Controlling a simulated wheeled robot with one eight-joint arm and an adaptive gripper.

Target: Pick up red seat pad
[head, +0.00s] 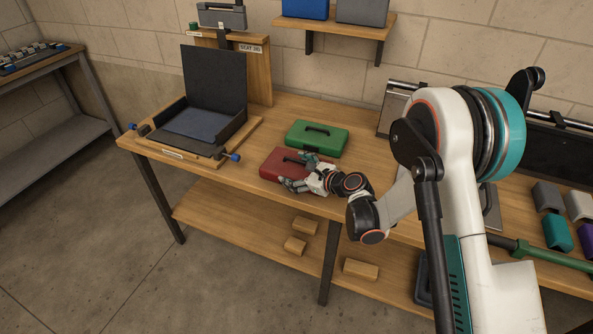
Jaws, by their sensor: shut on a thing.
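The red seat pad (279,163) is a flat red block with a dark handle on top, at the front edge of the wooden bench. My gripper (296,172) is at the right side of the pad and shut on it, by its handle as far as I can see. The fingers and wrist hide the pad's right part. The pad appears to rest on or just above the bench top; I cannot tell which.
A green pad (316,138) with a handle lies just behind the red one. An open black case (213,95) with a blue inside stands on a board at left. The wooden bench (262,117) is clear between them. Purple and grey blocks (557,232) lie at right.

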